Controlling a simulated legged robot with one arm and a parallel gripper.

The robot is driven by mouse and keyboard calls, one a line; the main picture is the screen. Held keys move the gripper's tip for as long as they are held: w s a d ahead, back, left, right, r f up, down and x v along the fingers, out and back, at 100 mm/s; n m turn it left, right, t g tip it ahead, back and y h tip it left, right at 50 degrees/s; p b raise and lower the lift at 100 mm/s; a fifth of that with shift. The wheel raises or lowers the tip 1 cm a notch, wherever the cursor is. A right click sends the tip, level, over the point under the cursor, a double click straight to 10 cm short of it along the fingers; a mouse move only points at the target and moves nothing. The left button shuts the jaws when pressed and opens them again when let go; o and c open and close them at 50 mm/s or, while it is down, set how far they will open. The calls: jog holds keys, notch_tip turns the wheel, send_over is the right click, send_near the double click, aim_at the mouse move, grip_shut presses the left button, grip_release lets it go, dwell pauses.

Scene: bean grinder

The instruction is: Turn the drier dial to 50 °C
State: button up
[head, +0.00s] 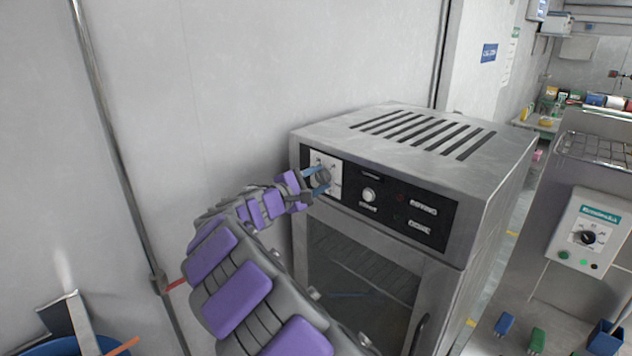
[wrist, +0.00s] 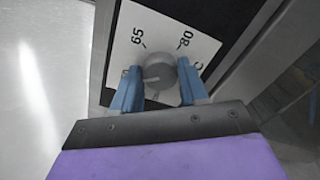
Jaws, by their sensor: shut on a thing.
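The drier (head: 470,190) is a steel cabinet with a slotted top and a black control panel. Its grey round dial (wrist: 159,70) sits on a white scale plate (head: 333,163) at the panel's left end. In the wrist view, 65 and 80 are readable on the plate (wrist: 150,22); other marks are hidden or cut off, and 50 cannot be read. My gripper (head: 318,180) reaches the dial from the left. Its blue fingers (wrist: 160,76) are shut on the dial, one on each side. A pale line shows on the dial, but its exact setting is unclear.
A white knob (head: 369,195) and two labelled controls lie right of the dial. The drier's glass door (head: 360,275) is below. A wall pipe (head: 115,150) runs at left. Another machine with a control box (head: 588,235) stands at right, past a floor gap.

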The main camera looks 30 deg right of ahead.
jog(key=o, duration=1.1)
jog(key=shift+c, duration=0.2)
jog(key=v, duration=1.7)
jog(key=shift+a+p, duration=0.3)
